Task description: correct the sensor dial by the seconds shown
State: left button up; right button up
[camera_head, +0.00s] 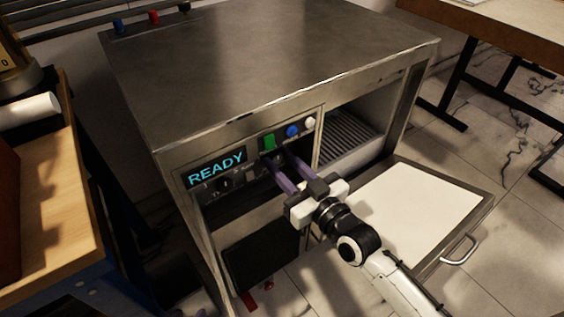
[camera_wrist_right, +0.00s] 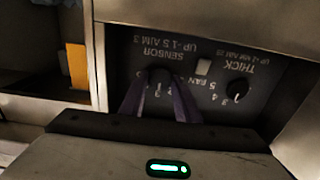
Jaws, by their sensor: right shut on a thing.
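The sensor dial (camera_wrist_right: 160,77) is a dark knob on the black panel, under an upside-down SENSOR label in the right wrist view. Its label seems to read UP -1 S AIM 3. Numbers ring it, but its pointer is hard to make out. My right gripper (camera_wrist_right: 158,92) has its purple fingers on either side of the dial and is shut on it. In the head view my right gripper (camera_head: 281,161) reaches the panel below the buttons, and its fingers partly hide the dial. A lit display (camera_head: 217,168) reads READY. My left gripper is not in view.
The THICK dial (camera_wrist_right: 237,90) sits beside the sensor dial. Green (camera_head: 268,142), blue (camera_head: 292,131) and white (camera_head: 309,122) buttons are just above my fingers. An open door with a handle (camera_head: 460,250) juts out at right. A wooden table (camera_head: 55,225) stands at left.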

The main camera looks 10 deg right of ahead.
jog(key=shift+m+p, duration=0.6)
jog(key=shift+m, duration=0.1)
jog(key=shift+d+m+p, duration=0.1)
jog(key=shift+m+p, duration=0.45)
jog(key=shift+m, duration=0.55)
pick_arm(q)
jog(key=shift+a+r+p, duration=0.25)
jog(key=shift+r+p, duration=0.2)
jog(key=shift+r, duration=0.15)
pick_arm(e)
jog(key=shift+m, duration=2)
pick_arm(q)
jog(key=shift+f, duration=0.1)
pick_arm(e)
jog(key=o, duration=1)
jog(key=shift+d, duration=0.1)
